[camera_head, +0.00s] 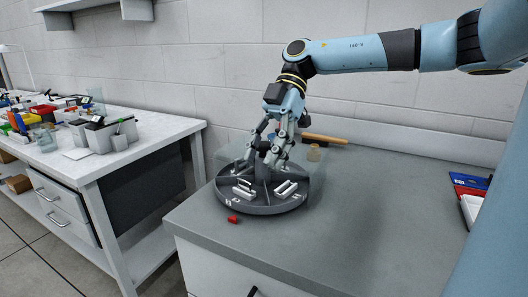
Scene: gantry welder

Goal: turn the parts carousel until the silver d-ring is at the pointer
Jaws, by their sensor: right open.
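The parts carousel (262,207) is a round dark grey tray with divided compartments on the near left part of the grey worktop. A small red pointer (232,219) sits on the worktop by its front left rim. Silver metal parts lie in two front compartments, one at the left (244,191) and one at the right (286,187). I cannot tell which is the silver d-ring. My right gripper (264,157) is open, pointing down over the back of the carousel. It hides the rear compartments; I cannot tell if the fingers touch anything. My left gripper is out of view.
Blue and red items and a white tray (472,208) lie at the right. The worktop's middle is clear. A cluttered white bench (165,132) stands left, across a gap.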

